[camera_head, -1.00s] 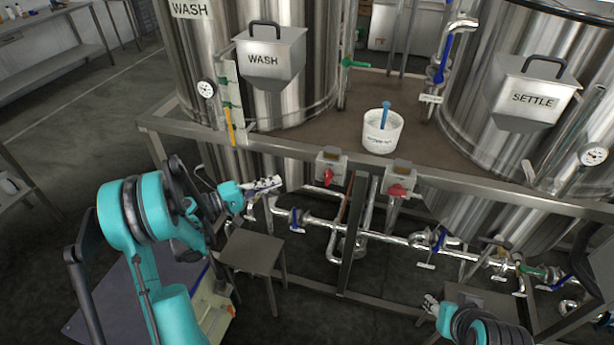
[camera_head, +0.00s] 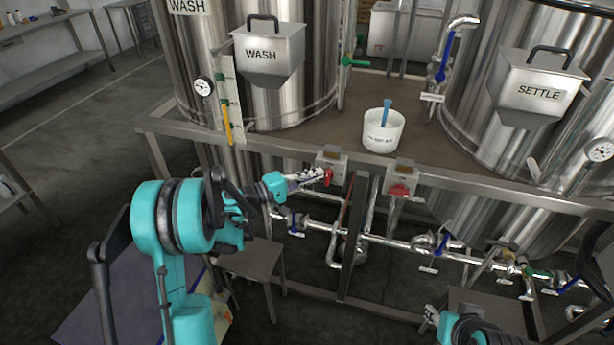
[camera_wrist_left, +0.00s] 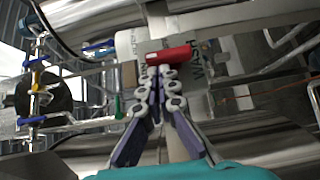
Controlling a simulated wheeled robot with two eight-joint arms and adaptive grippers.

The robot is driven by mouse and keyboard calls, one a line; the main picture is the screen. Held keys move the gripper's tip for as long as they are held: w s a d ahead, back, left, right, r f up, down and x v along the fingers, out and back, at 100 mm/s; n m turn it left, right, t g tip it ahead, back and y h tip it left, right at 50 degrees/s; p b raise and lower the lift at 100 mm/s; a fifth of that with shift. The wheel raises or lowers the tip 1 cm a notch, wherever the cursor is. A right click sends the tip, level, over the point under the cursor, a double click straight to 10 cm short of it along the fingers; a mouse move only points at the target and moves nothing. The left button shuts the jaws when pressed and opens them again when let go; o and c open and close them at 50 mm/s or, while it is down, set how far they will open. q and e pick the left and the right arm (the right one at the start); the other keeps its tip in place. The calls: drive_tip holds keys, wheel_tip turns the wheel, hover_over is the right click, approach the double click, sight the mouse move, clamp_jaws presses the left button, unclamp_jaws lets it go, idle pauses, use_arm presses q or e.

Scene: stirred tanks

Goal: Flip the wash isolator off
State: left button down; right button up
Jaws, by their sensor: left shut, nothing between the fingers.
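The wash isolator is a grey box (camera_head: 333,158) with a red handle (camera_head: 329,177), on the frame rail below the WASH tank. The handle hangs roughly upright in the head view. My left gripper (camera_head: 318,175) is shut and empty, its tips right beside the handle on its left. In the left wrist view the red handle (camera_wrist_left: 168,56) lies just beyond the closed fingertips (camera_wrist_left: 161,70); I cannot tell whether they touch. A sideways WASH label shows behind it. My right gripper (camera_head: 430,313) is low at the bottom right, small and unclear.
A second isolator (camera_head: 400,188) with a red handle sits to the right on the same rail (camera_head: 470,183). A white bucket (camera_head: 383,131) with a blue-handled tool stands on the deck above. Pipes with blue-handled valves (camera_head: 296,225) run below. A small stand (camera_head: 252,262) is under my left arm.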

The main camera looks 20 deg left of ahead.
use_arm(q)
drive_tip(key=shift+r, duration=0.1)
idle(0.3)
drive_tip(key=shift+d+r+p, duration=0.1)
drive_tip(key=shift+p, duration=0.3)
